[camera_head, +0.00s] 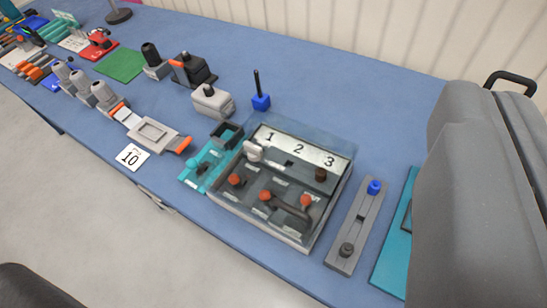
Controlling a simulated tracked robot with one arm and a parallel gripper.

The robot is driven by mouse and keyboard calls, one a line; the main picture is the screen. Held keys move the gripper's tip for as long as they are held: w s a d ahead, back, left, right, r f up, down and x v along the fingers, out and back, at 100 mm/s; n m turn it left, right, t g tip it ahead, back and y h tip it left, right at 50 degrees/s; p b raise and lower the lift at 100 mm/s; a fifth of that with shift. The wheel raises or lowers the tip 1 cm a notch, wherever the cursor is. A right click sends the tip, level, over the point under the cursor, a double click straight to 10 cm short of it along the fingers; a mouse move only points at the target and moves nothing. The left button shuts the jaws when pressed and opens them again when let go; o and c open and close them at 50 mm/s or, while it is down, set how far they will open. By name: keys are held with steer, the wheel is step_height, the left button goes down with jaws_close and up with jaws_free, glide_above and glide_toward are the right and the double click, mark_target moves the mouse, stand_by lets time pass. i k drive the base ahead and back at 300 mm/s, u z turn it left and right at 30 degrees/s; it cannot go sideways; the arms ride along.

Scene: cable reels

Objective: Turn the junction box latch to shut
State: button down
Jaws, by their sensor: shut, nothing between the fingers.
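A box under a clear cover (322,140) stands on the blue bench right of the middle. It has a white strip marked 1, 2 and 3 (299,148), several red-orange knobs such as one at its left (235,180), and a dark curved cable or lever (290,209). It looks like the junction box, but I cannot tell for certain. I cannot make out which part is its latch or how it is turned. My gripper is not in view.
A grey slotted plate with a blue knob (374,187) lies right of the box, beside a teal panel (389,262). A large grey body (478,190) blocks the right side. Open floor (90,215) fronts the bench.

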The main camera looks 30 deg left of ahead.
mark_target(255, 153)
steer(key=z, duration=0.05)
steer(key=k, duration=1.1)
steer(key=u, duration=0.6)
steer(key=i, duration=1.7)
steer(key=z, duration=0.25)
